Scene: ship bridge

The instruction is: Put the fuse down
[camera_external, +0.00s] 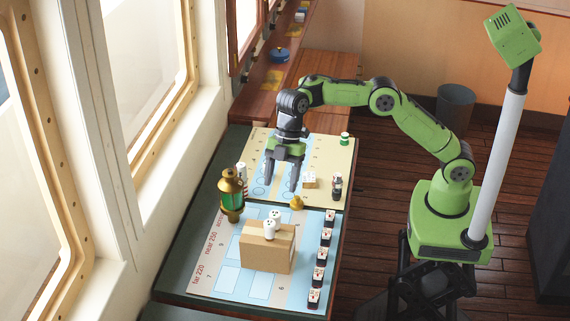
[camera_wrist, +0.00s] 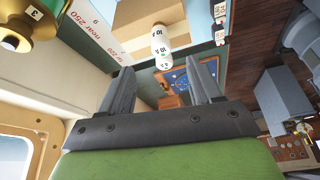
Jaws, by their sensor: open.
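My gripper (camera_external: 280,186) hangs over the far half of the chart table with its fingers pointing down. In the wrist view its two fingers (camera_wrist: 165,74) are apart with nothing held between them. Small white pieces (camera_external: 270,229) stand on top of a cardboard box (camera_external: 261,259), nearer the camera than my gripper. White pieces with dark markings (camera_wrist: 161,42) also show beyond the fingers in the wrist view, by the box (camera_wrist: 146,14). I cannot tell for certain which piece is the fuse.
A green and brass lantern (camera_external: 231,196) stands left of the box. A yellow knob-like piece (camera_external: 297,202), a small white block (camera_external: 309,180) and a dark figure (camera_external: 337,185) are right of my gripper. Several dark-and-white pieces (camera_external: 320,255) line the table's right edge.

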